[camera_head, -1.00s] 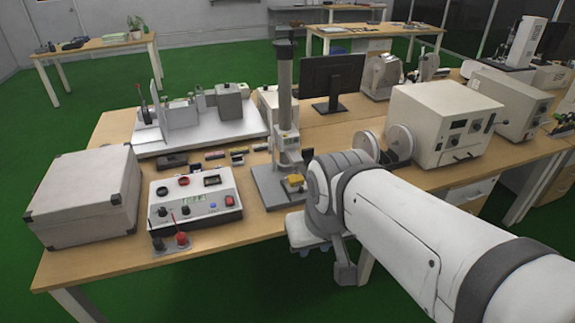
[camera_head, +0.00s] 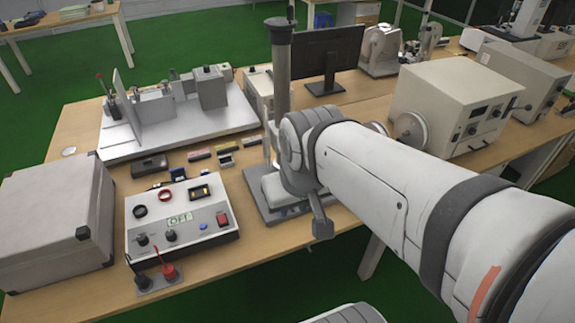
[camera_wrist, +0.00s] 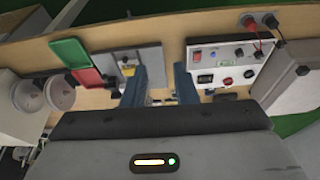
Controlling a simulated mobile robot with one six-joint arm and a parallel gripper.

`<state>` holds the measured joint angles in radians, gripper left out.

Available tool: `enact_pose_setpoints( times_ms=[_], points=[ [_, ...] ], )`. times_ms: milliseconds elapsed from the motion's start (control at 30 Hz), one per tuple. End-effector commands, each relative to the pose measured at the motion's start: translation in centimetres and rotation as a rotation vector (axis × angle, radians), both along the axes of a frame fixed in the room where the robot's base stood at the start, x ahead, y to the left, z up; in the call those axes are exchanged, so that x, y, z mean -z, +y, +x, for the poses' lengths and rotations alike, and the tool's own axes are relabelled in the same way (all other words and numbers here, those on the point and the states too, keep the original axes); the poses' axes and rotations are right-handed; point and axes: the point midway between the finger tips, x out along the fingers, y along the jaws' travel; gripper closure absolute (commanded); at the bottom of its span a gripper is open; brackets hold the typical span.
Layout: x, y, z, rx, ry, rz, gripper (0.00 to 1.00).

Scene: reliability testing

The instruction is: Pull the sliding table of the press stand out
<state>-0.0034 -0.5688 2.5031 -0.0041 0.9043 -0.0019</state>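The press stand shows in the head view as a dark-topped grey column (camera_head: 281,75) on a flat grey base (camera_head: 256,190). My arm and pale wrist cover much of its lower front, so the sliding table cannot be made out there.
A control box (camera_head: 182,222) with knobs and a red switch sits left of the stand, beside a grey case (camera_head: 55,220). A grey fixture (camera_head: 178,125) stands behind, a cream instrument (camera_head: 455,105) to the right. Green (camera_wrist: 69,52) and red (camera_wrist: 88,78) pieces show in the wrist view.

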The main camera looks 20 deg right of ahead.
Motion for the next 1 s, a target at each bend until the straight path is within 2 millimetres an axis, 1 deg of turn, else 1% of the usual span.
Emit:
enact_pose_setpoints(
  times_ms=[100,167,267,367,400,467,500,567,600,667,700,767,800,867,900,967,1000],
  points=[
    [0.1,0.0,0.0,0.003,0.003,0.003,0.74],
    [0.8,0.1,0.0,0.021,0.019,0.019,0.74],
    [3.1,0.6,0.3,0.086,0.084,0.090,0.74],
    [6.9,1.2,0.8,0.229,0.201,0.230,0.74],
    [8.6,1.5,1.2,0.304,0.255,0.303,0.74],
    [11.0,2.0,2.1,0.424,0.339,0.426,0.74],
    [12.5,2.2,2.8,0.508,0.392,0.512,0.74],
    [14.6,2.4,4.2,0.629,0.466,0.645,0.74],
    [15.9,2.4,5.2,0.711,0.511,0.738,0.74],
    [17.7,2.1,7.0,0.830,0.570,0.878,0.74],
    [18.9,1.6,8.3,0.909,0.607,0.975,0.74],
    [20.7,0.5,10.4,1.024,0.650,1.126,0.74],
    [21.9,-0.6,11.9,1.101,0.674,1.227,0.74],
    [23.9,-2.6,14.0,1.208,0.699,1.386,0.74],
    [25.2,-4.2,15.3,1.278,0.710,1.491,0.74],
    [27.1,-6.9,17.1,1.371,0.713,1.646,0.74],
    [28.4,-8.8,18.0,1.426,0.709,1.744,0.74]
  ],
)
